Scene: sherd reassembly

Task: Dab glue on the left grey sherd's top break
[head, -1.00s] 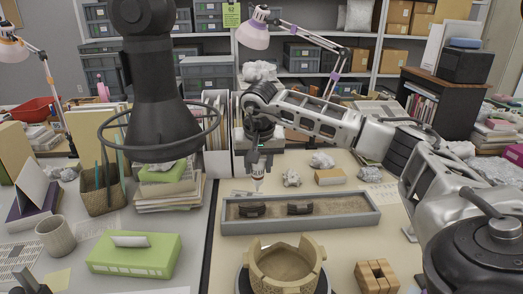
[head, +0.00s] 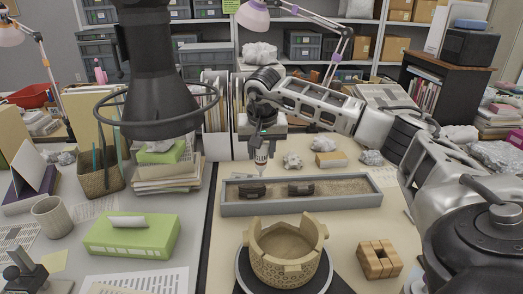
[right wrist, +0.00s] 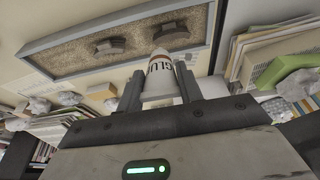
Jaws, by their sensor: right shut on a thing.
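My right gripper (head: 262,150) is shut on a white glue bottle (head: 261,160), held nozzle down over the tray's back left. In the right wrist view the bottle (right wrist: 162,82) sits between the two fingers, with letters and a dark band showing. The left grey sherd (head: 251,191) stands in the sand, just below and slightly left of the nozzle. It also shows in the right wrist view (right wrist: 171,34), beyond the bottle tip. The nozzle appears apart from it, but the exact gap is hard to tell. Its top break is too small to read.
A second dark sherd (head: 301,189) stands to the right in the same grey tray (head: 300,208). A tan, broken-rimmed pot (head: 284,265) is in front, with wooden blocks (head: 377,259) to its right. A dark cone with a ring (head: 158,105) hangs at upper left.

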